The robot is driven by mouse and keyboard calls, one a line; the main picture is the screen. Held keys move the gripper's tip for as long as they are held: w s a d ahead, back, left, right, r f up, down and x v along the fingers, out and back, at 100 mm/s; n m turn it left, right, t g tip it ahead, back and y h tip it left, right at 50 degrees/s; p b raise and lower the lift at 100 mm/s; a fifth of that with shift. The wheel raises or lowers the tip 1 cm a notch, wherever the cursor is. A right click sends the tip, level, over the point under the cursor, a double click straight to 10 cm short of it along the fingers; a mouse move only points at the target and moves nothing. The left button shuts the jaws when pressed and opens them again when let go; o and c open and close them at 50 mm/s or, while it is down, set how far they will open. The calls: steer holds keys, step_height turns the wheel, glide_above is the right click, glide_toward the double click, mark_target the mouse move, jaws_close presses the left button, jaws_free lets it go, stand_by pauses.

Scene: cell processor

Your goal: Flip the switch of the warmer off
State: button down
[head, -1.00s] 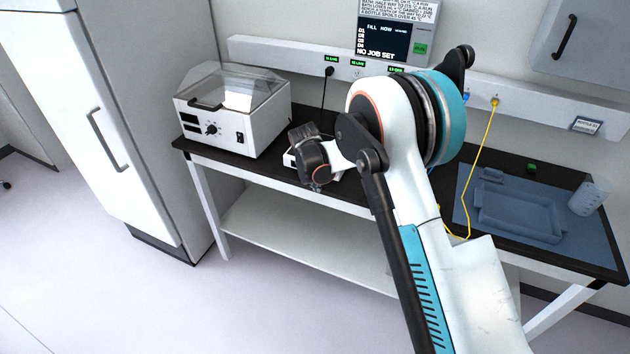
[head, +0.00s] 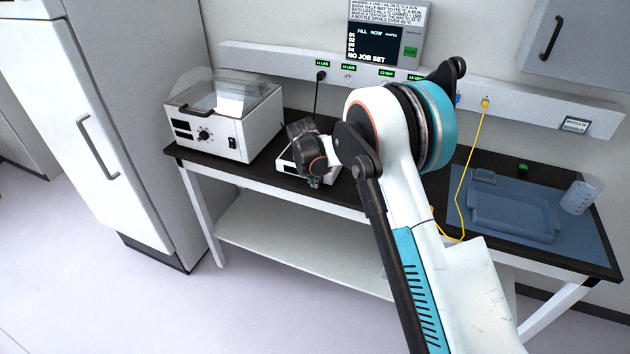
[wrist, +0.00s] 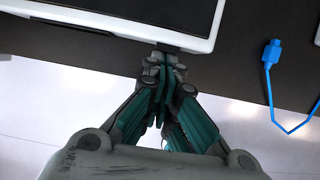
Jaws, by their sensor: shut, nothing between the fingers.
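A low white device with a dark flat top (wrist: 140,12) lies on the black bench; I take it for the warmer. It also shows in the head view (head: 287,161), partly hidden behind my wrist. My gripper (wrist: 168,58) is shut and empty, with its fingertips at the device's front edge. A small dark part (wrist: 178,47) on that edge is mostly covered by the fingertips. I cannot tell whether it is the switch, its position, or whether the fingers touch it. In the head view my gripper (head: 314,183) is small and partly hidden by my wrist.
A white box with a clear lid (head: 223,118), a knob and a dark rocker stands left on the bench. A blue cable plug (wrist: 272,52) lies right of my gripper. A yellow cable (head: 470,165) hangs farther right, near a blue tray (head: 510,232). Open floor lies in front.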

steer(key=shift+r, duration=0.15)
steer(key=shift+r, duration=0.7)
